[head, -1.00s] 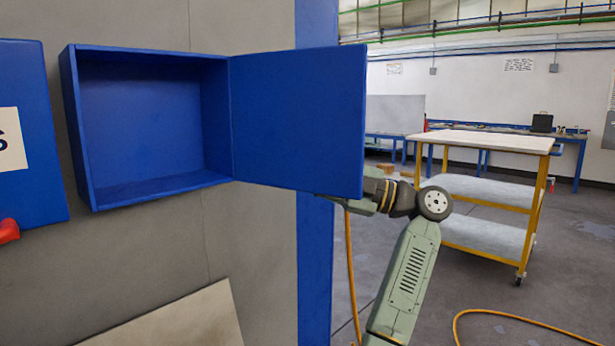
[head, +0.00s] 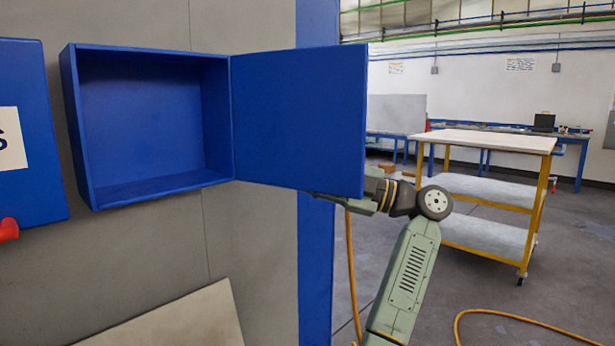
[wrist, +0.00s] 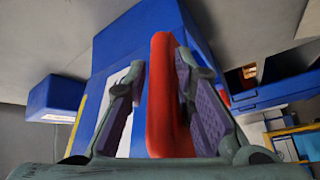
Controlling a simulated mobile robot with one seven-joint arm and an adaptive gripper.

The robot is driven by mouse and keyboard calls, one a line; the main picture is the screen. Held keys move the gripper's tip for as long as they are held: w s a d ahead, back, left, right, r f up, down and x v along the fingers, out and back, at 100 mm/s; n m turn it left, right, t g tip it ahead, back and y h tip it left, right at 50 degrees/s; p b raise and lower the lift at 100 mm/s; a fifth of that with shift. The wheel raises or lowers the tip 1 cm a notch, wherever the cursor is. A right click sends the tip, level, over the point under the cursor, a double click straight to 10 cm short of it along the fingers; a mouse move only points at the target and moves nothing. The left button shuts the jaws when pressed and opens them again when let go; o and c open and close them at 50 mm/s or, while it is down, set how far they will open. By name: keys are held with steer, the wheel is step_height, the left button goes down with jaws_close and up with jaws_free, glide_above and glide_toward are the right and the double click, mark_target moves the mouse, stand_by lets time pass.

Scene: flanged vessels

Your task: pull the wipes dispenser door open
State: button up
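The wipes dispenser (head: 66,130) is a blue open-fronted box on the grey wall, and its inside looks empty. Its blue door (head: 300,120) stands wide open, swung out to the right of the box on its right-hand edge. My gripper (wrist: 162,75) is at the door's lower right part, mostly hidden behind the door in the head view. In the wrist view its two fingers lie on either side of the red handle (wrist: 164,100), with the tips closed up against it. A white label shows on the blue surface behind the left finger.
Another blue box (head: 30,180) with a white label and a red handle (head: 8,230) is at the left edge. A yellow cart (head: 485,145) stands at the right. An orange hose lies on the floor. A pale panel leans below the dispenser.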

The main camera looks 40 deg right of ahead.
steer(key=v, duration=1.2)
stand_by(0.3)
